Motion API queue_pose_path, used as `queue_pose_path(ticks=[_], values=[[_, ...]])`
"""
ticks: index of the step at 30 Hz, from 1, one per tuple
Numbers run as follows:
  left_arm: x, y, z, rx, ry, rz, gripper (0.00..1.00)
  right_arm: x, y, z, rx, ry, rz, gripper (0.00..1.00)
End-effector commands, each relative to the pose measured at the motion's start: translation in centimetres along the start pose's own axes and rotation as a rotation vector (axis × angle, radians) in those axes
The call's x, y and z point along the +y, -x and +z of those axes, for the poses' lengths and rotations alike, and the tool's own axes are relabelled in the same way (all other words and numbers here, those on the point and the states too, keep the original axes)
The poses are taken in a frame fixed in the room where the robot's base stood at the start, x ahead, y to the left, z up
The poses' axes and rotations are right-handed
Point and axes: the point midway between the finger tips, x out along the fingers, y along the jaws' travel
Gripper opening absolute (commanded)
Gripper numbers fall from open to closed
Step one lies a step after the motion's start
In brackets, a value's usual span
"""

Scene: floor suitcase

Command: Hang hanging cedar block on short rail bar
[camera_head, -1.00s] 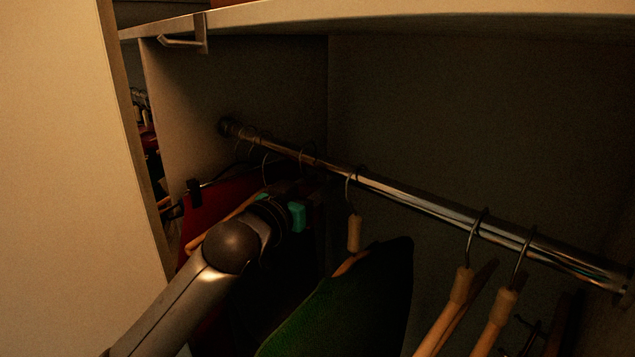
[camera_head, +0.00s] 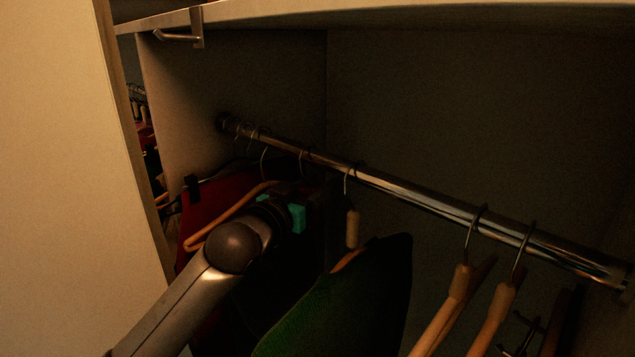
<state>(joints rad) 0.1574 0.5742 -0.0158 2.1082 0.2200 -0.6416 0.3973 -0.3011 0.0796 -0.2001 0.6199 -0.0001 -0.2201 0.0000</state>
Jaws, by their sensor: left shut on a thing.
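The metal rail bar (camera_head: 405,189) runs from the back left wall down to the right side under the shelf. My left gripper (camera_head: 312,196) is at the end of the arm from the left, below the rail's left part. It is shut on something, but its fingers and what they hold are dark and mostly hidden. A small wooden piece (camera_head: 352,229) hangs upright from a wire hook on the rail, to the right of the gripper. I cannot tell whether it is the cedar block or the neck of a hanger. My right gripper is not in view.
A green garment (camera_head: 345,305) hangs below the wooden piece. A red garment (camera_head: 203,202) and a wooden hanger (camera_head: 225,218) are at the left. Wooden hangers (camera_head: 458,292) hang at the right. The rail is bare between the wooden piece and these. A cream panel (camera_head: 60,180) stands at the left.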

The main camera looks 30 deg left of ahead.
Motion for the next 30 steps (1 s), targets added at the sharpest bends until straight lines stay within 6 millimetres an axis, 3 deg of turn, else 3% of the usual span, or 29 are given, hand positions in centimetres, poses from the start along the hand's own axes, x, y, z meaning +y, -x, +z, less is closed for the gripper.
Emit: queue_pose_path(ticks=[5, 6, 15, 24, 30], values=[[0.0, 0.0, 0.0, 0.001, 0.000, 0.000, 0.00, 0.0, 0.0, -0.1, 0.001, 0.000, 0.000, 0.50], [0.0, 0.0, 0.0, 0.001, 0.000, 0.000, 0.44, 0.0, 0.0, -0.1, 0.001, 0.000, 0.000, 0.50], [0.0, 0.0, 0.0, 0.000, 0.000, 0.000, 0.77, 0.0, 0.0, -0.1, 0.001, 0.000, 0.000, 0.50], [0.0, 0.2, 0.1, -0.001, 0.000, 0.000, 0.77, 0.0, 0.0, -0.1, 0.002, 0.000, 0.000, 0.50], [0.0, 1.9, 0.2, -0.002, 0.000, 0.000, 0.77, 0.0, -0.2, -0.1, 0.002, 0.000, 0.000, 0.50]])
